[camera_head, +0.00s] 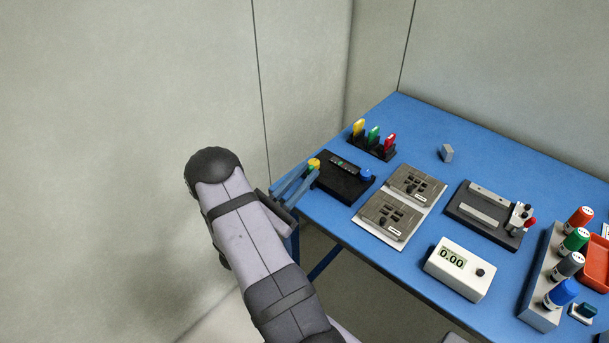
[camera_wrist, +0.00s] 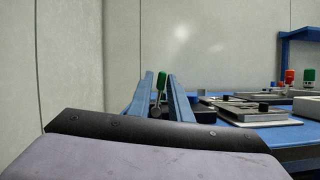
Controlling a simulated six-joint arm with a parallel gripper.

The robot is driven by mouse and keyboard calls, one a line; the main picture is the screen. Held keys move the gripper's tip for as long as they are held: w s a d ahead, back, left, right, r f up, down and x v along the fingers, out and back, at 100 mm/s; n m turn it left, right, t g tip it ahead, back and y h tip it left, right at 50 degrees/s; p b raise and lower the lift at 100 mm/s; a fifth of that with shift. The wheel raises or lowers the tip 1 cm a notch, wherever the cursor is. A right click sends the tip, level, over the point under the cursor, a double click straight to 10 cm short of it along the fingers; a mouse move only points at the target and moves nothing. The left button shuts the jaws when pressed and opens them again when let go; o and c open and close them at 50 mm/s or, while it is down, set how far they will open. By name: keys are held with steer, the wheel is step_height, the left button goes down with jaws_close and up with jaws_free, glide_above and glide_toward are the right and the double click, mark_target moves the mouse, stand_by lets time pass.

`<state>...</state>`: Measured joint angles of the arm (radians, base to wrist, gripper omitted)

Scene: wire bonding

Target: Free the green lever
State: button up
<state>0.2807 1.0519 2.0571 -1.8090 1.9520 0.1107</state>
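My gripper (camera_head: 311,171), with two long blue fingers, is at the left end of a black control box (camera_head: 345,181) on the blue table. The fingers are apart. In the wrist view, a green lever (camera_wrist: 162,80) on a thin metal stem shows in the gap between the fingertips, leaning slightly; I see no clear contact. In the head view, a yellow-topped piece (camera_head: 314,163) is at the fingertips; I cannot tell whether it is the same lever. The box carries a row of small buttons and a blue knob (camera_head: 366,174) at its right end.
A black rack (camera_head: 372,148) with yellow, green and red upright pieces stands behind the box. Right of it lie a grey plate (camera_head: 402,203), a black fixture (camera_head: 484,213), a white meter reading 0.00 (camera_head: 460,269) and a holder (camera_head: 540,285) with coloured caps. A small grey block (camera_head: 447,153) stands alone.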

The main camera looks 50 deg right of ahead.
steer(key=b+v, duration=0.2)
steer(key=v, duration=0.5)
stand_by(0.4)
steer(key=s+a+r+m+g+y+p, duration=0.1)
steer(key=s+a+m+g+y+p, duration=0.2)
steer(key=s+m+g+y, duration=0.25)
steer(key=s+a+r+m+g+y+p, duration=0.1)
steer(key=s+a+m+g+y+p, duration=0.2)
steer(key=s+y, duration=0.4)
steer(key=w+a+r+m+t+y+p, duration=0.15)
steer(key=a+m+t+y, duration=0.3)
steer(key=a, duration=0.55)
steer(key=w+a+m+t+y+p, duration=0.3)
steer(key=a+t+y, duration=0.2)
steer(key=a, duration=0.5)
step_height(320, 180, down, 35)
steer(key=b, duration=3.6)
steer(key=shift+d, duration=0.2)
